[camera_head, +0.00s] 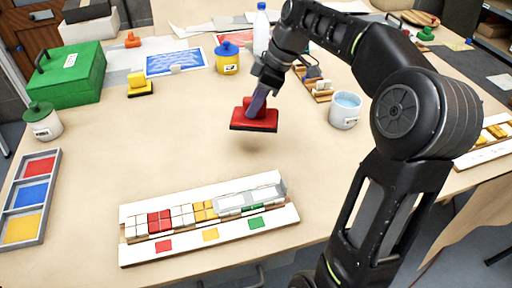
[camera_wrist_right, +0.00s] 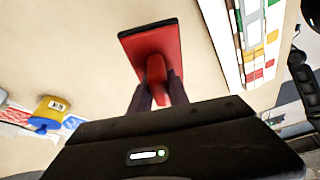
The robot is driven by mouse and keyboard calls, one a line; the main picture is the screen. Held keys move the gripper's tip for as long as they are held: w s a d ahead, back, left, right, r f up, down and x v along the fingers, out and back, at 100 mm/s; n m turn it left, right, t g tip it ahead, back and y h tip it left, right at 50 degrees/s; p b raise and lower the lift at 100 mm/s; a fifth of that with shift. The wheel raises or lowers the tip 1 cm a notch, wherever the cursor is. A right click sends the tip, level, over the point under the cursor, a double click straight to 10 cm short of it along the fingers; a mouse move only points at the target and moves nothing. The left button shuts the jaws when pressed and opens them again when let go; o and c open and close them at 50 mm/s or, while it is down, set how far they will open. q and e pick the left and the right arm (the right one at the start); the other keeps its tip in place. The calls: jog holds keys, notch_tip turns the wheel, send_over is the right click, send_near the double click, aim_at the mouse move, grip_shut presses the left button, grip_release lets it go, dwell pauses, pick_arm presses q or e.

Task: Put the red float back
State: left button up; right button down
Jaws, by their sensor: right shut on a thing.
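The red float (camera_head: 254,121) has a flat dark-edged base and a red grip. My right gripper (camera_head: 257,105) is shut on its grip and holds it above the middle of the table, with a soft shadow below. In the right wrist view the float (camera_wrist_right: 152,50) sits between the two fingers (camera_wrist_right: 158,90), its red face toward the camera. My left gripper is not in view.
A mosaic panel (camera_head: 280,220) with tiles lies at the front. A tray (camera_head: 37,243) of red, blue and yellow pads is at left. A green box (camera_head: 68,98), yellow float (camera_head: 140,87), yellow pot (camera_head: 228,62), white bucket (camera_head: 344,112) and bottle (camera_head: 261,36) stand around. Table centre-left is clear.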

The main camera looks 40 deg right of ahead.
aim_at(255, 123)
jog(key=shift+f, duration=3.15)
jog(key=shift+f, duration=1.85)
jog(key=shift+f, duration=0.1)
jog(key=shift+f, duration=0.15)
jog(key=c, duration=1.3)
grip_release()
jog(key=shift+o, duration=0.2)
jog(key=shift+r, duration=0.2)
